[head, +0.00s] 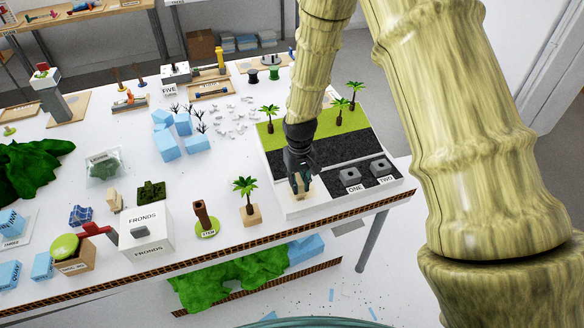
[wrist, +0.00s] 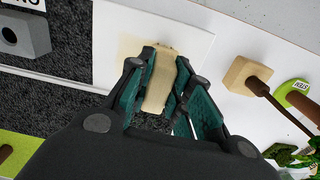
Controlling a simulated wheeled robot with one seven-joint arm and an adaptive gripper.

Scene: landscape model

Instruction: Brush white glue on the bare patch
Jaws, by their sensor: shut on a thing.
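My gripper (head: 300,182) points down over the near left part of the landscape board (head: 334,194). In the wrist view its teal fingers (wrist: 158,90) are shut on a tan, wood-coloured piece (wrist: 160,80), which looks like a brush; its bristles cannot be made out. The piece's far end lies over or against a pale beige patch (wrist: 130,46) on the board's white strip. Whether it touches the surface I cannot tell. The patch is partly hidden by the piece and fingers. I cannot make out glue on it.
Blocks marked ONE (head: 350,175) and TWO (head: 379,168) sit on the board right of my gripper. Palms (head: 340,108) stand on its green strip. A potted palm (head: 247,194) and a brown STEM post (head: 205,218) stand to the left. The table edge is close in front.

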